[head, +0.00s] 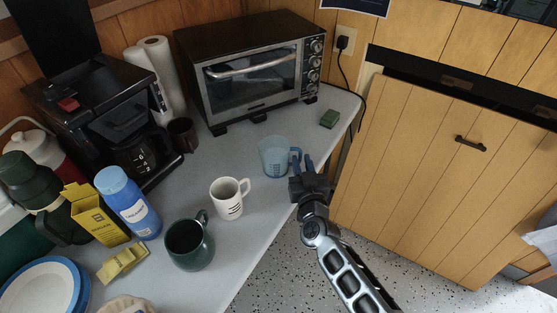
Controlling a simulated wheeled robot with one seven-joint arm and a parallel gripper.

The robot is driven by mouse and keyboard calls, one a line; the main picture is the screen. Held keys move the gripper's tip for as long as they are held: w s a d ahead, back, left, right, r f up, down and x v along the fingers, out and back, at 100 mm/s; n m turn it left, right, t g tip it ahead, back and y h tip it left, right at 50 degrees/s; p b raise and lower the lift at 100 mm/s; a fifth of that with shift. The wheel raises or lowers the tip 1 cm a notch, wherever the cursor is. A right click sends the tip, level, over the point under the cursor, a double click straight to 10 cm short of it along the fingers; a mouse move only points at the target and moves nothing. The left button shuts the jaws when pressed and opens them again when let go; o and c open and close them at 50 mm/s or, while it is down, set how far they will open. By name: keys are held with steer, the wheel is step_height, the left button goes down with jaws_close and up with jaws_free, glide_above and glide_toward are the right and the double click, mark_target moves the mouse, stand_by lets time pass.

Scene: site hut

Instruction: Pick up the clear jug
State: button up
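The clear jug (272,157) has a bluish tint and stands upright on the counter, in front of the toaster oven. Its handle (296,158) is on its right side. My gripper (303,164) is at the jug's right, by the handle, with its fingers pointing away from me. The fingertips overlap the handle in this view. I cannot tell whether they touch it, or whether the fingers are open or closed around it.
A white mug (228,199) and a dark green mug (189,243) stand nearer on the counter (250,225). The toaster oven (255,80) is behind, with a green sponge (330,119) at its right. A coffee maker (110,120) and blue canister (128,203) stand at left.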

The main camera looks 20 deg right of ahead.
steer(key=shift+w, duration=0.2)
jaws_close()
stand_by(0.4)
